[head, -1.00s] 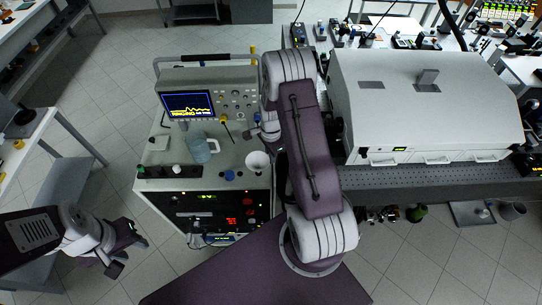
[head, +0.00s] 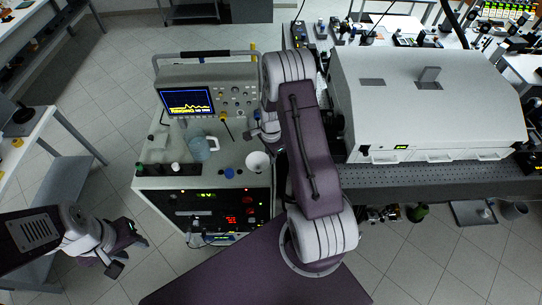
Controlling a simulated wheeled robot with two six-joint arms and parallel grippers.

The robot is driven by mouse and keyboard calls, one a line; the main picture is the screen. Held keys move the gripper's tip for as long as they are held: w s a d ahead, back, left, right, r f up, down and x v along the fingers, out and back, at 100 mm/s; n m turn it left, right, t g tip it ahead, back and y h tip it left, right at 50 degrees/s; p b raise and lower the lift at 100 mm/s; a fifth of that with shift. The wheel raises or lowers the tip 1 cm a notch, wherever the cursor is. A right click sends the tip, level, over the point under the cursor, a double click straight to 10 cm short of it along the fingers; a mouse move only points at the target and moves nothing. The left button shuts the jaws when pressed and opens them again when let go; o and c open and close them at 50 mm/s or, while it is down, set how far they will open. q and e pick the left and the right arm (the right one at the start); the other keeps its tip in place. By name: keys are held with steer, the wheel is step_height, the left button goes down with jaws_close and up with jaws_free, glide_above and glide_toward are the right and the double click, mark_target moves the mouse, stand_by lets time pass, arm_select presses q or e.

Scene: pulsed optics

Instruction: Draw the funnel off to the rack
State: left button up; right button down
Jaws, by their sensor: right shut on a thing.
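The white funnel (head: 258,163) is at the right front corner of the cart top, its round mouth facing up. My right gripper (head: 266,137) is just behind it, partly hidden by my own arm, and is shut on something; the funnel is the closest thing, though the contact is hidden. A low black rack-like strip (head: 160,170) with several small bottles runs along the cart's front left edge; I cannot tell for sure that it is the rack. My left gripper (head: 131,254) is open and empty, over the floor left of the cart.
An oscilloscope (head: 205,101) fills the back of the cart. A large white enclosure (head: 425,100) stands on the optical table to the right.

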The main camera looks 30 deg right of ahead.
steer(key=shift+f+b, duration=0.5)
steer(key=shift+f, duration=0.35)
steer(key=c, duration=1.4)
jaws_free()
steer(key=shift+r, duration=0.1)
steer(key=shift+r, duration=0.1)
steer(key=shift+w+r, duration=0.1)
steer(key=shift+r, duration=0.25)
step_height(320, 180, up, 8)
steer(key=b, duration=0.2)
steer(key=shift+r+b, duration=0.1)
steer(key=shift+b, duration=0.3)
step_height(320, 180, up, 4)
steer(key=p, duration=0.3)
steer(key=shift+p, duration=0.35)
